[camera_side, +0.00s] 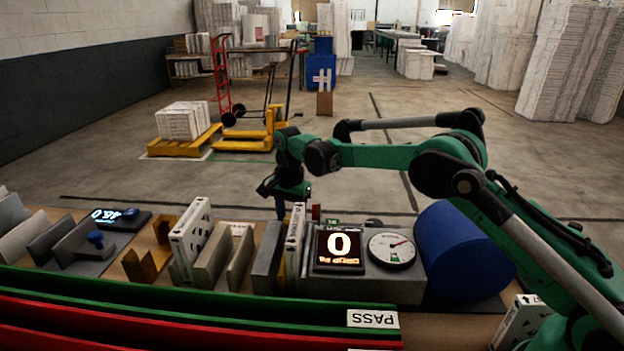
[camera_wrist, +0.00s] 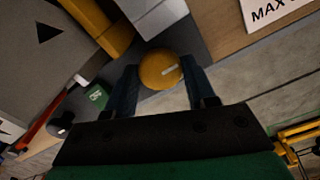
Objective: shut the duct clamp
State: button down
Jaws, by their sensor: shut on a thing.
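My gripper (camera_side: 281,212) is lowered at the left end of the grey test unit (camera_side: 365,284). In the wrist view my gripper (camera_wrist: 164,88) has its two dark fingers on either side of a round yellow knob (camera_wrist: 160,72) with a pale pointer mark, and it is shut on it. The knob appears to be the duct clamp's handle; the side view hides it behind the fixture. A white boxed filter (camera_side: 295,246) stands upright beside a grey plate (camera_side: 266,262). A yellow bar (camera_wrist: 103,24) lies near the knob.
The unit carries a display reading 0 (camera_side: 340,246) and a dial (camera_side: 391,250). Another filter (camera_side: 190,238) stands in a rack at left. Green and red rails (camera_side: 230,318) run along the front.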

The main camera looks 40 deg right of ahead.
jog(key=shift+c, duration=1.4)
grip_release()
jog(key=shift+r, duration=0.1)
jog(key=shift+r, duration=2.7)
